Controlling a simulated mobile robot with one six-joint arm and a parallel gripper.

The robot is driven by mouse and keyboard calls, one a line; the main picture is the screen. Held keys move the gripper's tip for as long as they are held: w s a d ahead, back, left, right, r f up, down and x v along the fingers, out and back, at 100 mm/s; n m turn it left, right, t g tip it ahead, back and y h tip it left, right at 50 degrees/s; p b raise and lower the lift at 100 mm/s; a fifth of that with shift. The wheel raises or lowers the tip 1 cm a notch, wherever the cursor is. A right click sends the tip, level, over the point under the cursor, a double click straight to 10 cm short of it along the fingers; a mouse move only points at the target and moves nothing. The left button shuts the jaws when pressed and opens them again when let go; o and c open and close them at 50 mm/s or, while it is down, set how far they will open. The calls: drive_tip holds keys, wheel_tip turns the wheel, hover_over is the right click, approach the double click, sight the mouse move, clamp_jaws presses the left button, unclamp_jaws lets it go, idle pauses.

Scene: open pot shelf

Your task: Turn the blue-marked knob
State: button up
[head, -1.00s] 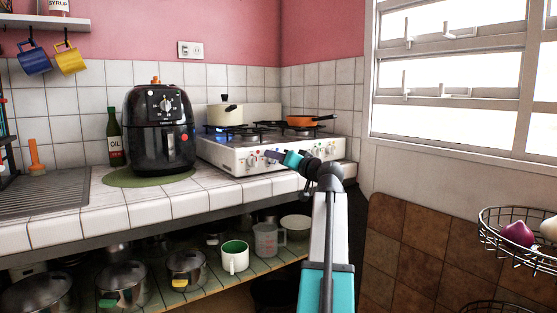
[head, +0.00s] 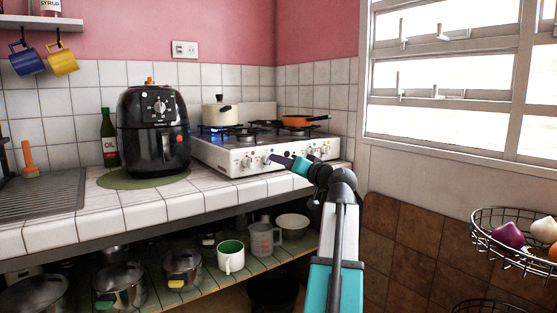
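The white stove (head: 228,160) stands on the tiled counter with a row of knobs along its front panel. Two white knobs show at the left: one knob (head: 247,163) is clear of my arm, and another knob (head: 267,159) is right at my gripper's tip. Small coloured marks sit above the knobs, too small for me to tell surely which is blue. My gripper (head: 276,159) reaches in from the right, its dark fingers pointing left, close to the panel. I cannot tell whether it touches a knob or how its fingers stand. My arm hides part of the panel's middle.
A blue flame burns at the left rear burner by a cream pot (head: 221,114). An orange pan (head: 299,121) sits at the back right. A black air fryer (head: 153,135) stands left of the stove. A wire fruit basket (head: 503,254) is at the right.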

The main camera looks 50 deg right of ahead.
drive_tip(key=p+v, duration=0.1)
drive_tip(key=v, duration=0.6)
drive_tip(key=shift+s+a+p, duration=0.15)
drive_tip(key=shift+s+p, duration=0.1)
drive_tip(key=shift+p, duration=0.05)
idle(0.3)
